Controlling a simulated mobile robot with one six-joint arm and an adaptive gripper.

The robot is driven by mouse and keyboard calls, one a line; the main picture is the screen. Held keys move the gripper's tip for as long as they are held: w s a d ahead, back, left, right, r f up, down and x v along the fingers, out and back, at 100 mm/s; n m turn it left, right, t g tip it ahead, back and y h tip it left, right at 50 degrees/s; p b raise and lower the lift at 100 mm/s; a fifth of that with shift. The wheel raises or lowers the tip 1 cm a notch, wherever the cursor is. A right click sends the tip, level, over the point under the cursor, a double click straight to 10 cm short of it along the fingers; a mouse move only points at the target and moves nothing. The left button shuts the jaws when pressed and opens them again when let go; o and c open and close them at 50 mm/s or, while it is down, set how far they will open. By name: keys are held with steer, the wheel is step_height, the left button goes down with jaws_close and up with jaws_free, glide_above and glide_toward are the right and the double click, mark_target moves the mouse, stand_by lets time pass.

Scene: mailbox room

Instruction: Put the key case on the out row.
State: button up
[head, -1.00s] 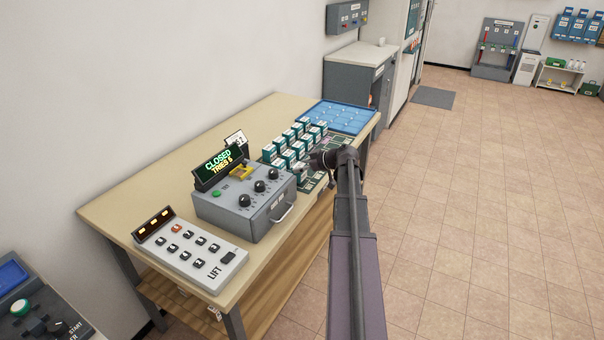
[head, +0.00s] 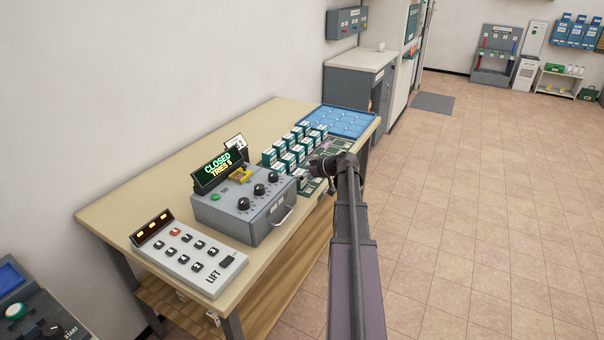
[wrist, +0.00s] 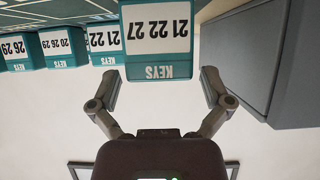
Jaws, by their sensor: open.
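A teal and white key case (wrist: 157,40), labelled "KEYS" and "21 22 27", stands out from a row of like cases in the wrist view, upside down there. My gripper (wrist: 162,88) is open, with one finger on each side of the case's near end. I cannot tell whether the fingers touch it. In the head view my gripper (head: 314,170) is at the table's right side, by the near end of the block of key cases (head: 291,148). A green board (head: 338,146) lies beside the cases. I cannot make out which part is the out row.
A grey box (head: 243,208) with knobs, a handle and a "CLOSED" display stands just left of the cases. A LIFT panel (head: 188,252) is at the table's near end. A blue tray (head: 338,120) lies at the far end.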

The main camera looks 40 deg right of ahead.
steer(key=shift+r, duration=0.2)
steer(key=shift+s+d+r+p, duration=0.15)
steer(key=shift+s+r+p, duration=0.1)
steer(key=shift+p, duration=0.15)
steer(key=p+v, duration=0.5)
steer(key=v, duration=0.6)
steer(key=shift+s, duration=0.15)
